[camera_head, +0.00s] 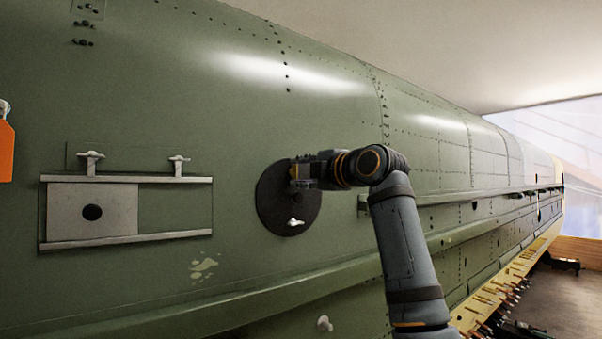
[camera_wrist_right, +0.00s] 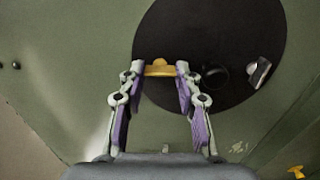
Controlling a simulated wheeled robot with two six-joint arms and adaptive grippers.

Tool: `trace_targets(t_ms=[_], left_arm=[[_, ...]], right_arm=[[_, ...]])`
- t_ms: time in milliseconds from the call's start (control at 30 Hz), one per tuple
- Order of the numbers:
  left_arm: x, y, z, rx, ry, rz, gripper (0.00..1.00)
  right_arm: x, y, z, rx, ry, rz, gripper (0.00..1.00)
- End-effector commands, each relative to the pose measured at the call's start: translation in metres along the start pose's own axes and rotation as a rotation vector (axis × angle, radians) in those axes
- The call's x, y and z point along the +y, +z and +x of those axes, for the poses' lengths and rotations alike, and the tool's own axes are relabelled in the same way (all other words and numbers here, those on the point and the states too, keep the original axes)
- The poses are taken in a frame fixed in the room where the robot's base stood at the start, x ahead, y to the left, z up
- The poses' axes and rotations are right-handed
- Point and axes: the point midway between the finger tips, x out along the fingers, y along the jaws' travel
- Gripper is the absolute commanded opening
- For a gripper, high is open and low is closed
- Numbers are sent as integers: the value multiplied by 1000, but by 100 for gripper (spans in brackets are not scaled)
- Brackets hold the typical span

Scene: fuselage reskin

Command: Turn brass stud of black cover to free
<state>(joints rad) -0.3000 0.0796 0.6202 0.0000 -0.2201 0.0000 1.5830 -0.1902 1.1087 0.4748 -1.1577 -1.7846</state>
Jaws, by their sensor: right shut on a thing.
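The round black cover (camera_head: 273,213) lies flat on the green fuselage skin. It also shows in the wrist view (camera_wrist_right: 225,35) as a large dark disc. My right gripper (camera_head: 298,173) reaches the upper part of the cover from the right. In the wrist view its two purple-padded fingers (camera_wrist_right: 160,72) are shut on the brass stud (camera_wrist_right: 160,68), which sits between the fingertips with its wing across them. A pale wing-shaped stud (camera_head: 296,222) stands on the cover's lower part and shows in the wrist view (camera_wrist_right: 260,71). My left gripper is not in view.
Left of the cover, a grey plate (camera_head: 62,212) with a dark hole sits between two rails, with two pale T-handles (camera_head: 90,161) above. An orange tag (camera_head: 5,152) hangs at far left. A pale knob (camera_head: 324,323) sticks out below. A ledge (camera_head: 215,310) runs beneath.

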Motion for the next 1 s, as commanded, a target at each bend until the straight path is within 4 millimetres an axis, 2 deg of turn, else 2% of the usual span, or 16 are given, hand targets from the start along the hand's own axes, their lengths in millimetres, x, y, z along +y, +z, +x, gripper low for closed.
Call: trace_targets(t_ms=[133,167,333,833,1000], left_arm=[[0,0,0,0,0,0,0],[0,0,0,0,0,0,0],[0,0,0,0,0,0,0],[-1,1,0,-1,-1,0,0],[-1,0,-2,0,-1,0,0]], right_arm=[[1,0,0,-2,2,-1,2],[1,0,0,-2,2,-1,34],[1,0,0,-2,2,0,57],[0,0,0,0,0,14,57],[1,0,0,0,-1,178,57]])
